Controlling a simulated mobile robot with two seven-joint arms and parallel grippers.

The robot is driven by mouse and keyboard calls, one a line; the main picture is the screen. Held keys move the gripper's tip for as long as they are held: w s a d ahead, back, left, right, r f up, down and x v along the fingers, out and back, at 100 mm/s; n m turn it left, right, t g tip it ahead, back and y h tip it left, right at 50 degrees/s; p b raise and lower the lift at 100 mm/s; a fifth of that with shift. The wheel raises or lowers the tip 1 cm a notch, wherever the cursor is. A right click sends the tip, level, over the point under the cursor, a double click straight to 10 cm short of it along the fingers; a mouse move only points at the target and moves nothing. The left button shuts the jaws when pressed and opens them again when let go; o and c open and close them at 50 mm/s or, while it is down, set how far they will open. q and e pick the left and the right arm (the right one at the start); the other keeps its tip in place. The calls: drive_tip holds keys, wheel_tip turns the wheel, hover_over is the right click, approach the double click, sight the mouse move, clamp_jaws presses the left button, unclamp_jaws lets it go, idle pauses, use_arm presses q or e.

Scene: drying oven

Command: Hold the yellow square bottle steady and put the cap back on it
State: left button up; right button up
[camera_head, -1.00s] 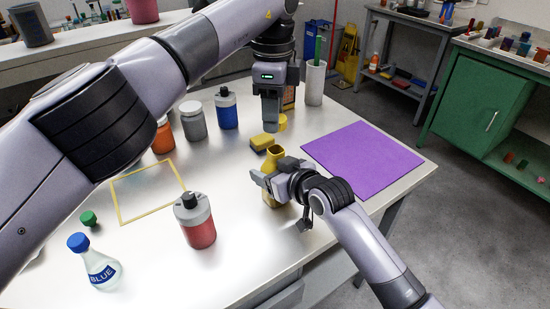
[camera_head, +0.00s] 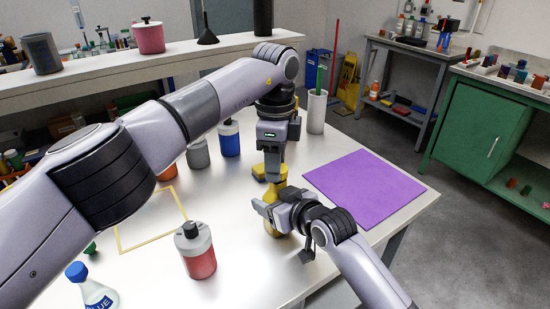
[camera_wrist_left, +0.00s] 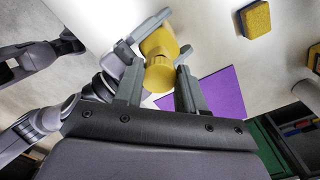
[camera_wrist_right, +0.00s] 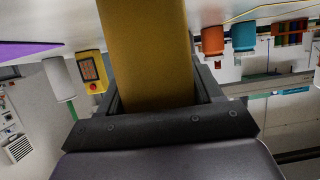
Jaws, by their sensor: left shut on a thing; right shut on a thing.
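The yellow square bottle (camera_head: 272,230) stands upright near the table's front edge. My right gripper (camera_head: 267,207) is shut on its body, which fills the space between the fingers in the right wrist view (camera_wrist_right: 148,55). My left gripper (camera_head: 272,178) points down directly above the bottle, shut on the yellow cap (camera_wrist_left: 161,76). In the left wrist view the cap lines up with the bottle's top (camera_wrist_left: 158,42). The cap is at the bottle's mouth; I cannot tell whether it touches or is seated. My grippers hide part of the neck.
A yellow sponge (camera_head: 258,172) lies just behind the bottle. A purple mat (camera_head: 365,185) is to the right. A red bottle (camera_head: 197,252) stands to the left, with a yellow square outline (camera_head: 150,238) beyond it. A white cylinder (camera_head: 316,112) stands at the back.

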use_arm(q)
drive_tip(key=shift+f, duration=0.55)
drive_tip(key=shift+a+f, duration=0.1)
drive_tip(key=shift+f, duration=0.85)
idle(0.4)
drive_tip(key=shift+s+d+r, duration=0.2)
drive_tip(key=shift+d+r, duration=0.05)
drive_tip(key=shift+r, duration=0.3)
idle(1.1)
drive_tip(key=shift+w+a+f, duration=0.1)
drive_tip(key=shift+a+f, duration=0.1)
drive_tip(key=shift+f, duration=0.35)
idle(0.6)
drive_tip(key=shift+w+r, duration=0.1)
drive_tip(key=shift+r, duration=0.15)
drive_tip(key=shift+d, duration=0.1)
drive_tip(key=shift+d+r, duration=0.2)
drive_tip(key=shift+r, duration=0.2)
idle(0.7)
